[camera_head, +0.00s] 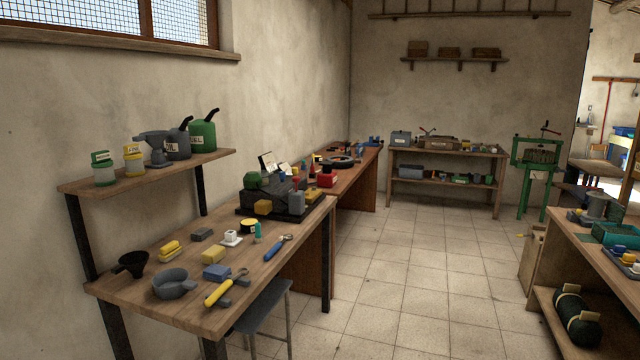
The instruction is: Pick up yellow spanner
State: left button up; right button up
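A spanner with a yellow handle and a grey metal head (224,289) lies near the front edge of the wooden workbench (190,322) on the left. Its head points to the upper right, and a small grey-blue piece shows beside it. A similar tool with a blue handle (278,245) lies further back on the same bench. Neither of my grippers shows in the head view.
A grey pot (171,284), a blue block (216,272) and a yellow block (213,255) stand close to the yellow spanner. A stool (262,318) stands at the bench's front. The tiled floor (400,290) is clear in the middle.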

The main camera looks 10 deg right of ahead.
aim_at(220, 291)
jog(key=i+l, duration=0.4)
jog(key=i, duration=0.15)
jog(key=i+l, duration=0.85)
jog(key=i, duration=0.25)
jog(key=i+l+u, duration=0.35)
jog(key=u, duration=1.15)
jog(key=k+l, duration=0.1)
jog(key=l, duration=1)
jog(key=k+l, duration=0.15)
jog(key=l, duration=1)
